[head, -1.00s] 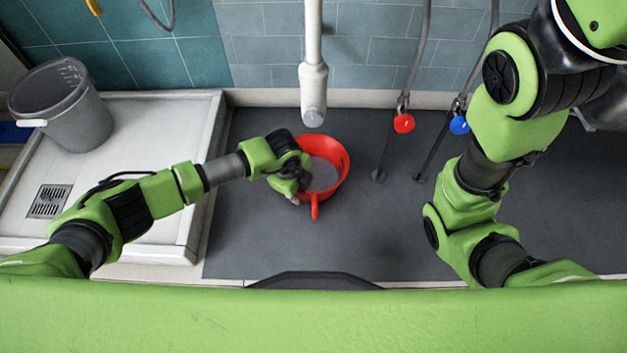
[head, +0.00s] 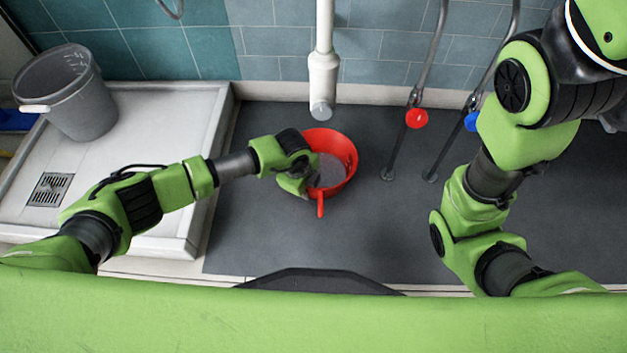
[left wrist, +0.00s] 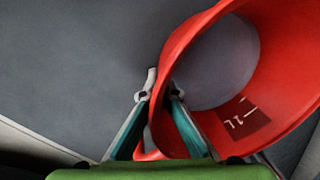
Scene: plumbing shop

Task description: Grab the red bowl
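The red bowl (head: 345,150) stands on the dark grey floor in the middle of the head view, its handle pointing toward me. In the left wrist view the red bowl (left wrist: 275,60) fills the right side, with a "1L" mark inside. My left gripper (head: 309,186) is at the bowl's left side. In the wrist view my left gripper (left wrist: 160,96) has one finger outside the wall and one inside, closed up close on it. The head view partly hides the fingertips behind the wrist. My right arm is at the right, its gripper out of view.
A white shower tray (head: 150,110) with a drain grate (head: 49,190) and a grey bucket (head: 68,95) is at the left. A white pipe (head: 323,70) hangs just behind the bowl. Red (head: 416,118) and blue (head: 471,121) valves stand back right.

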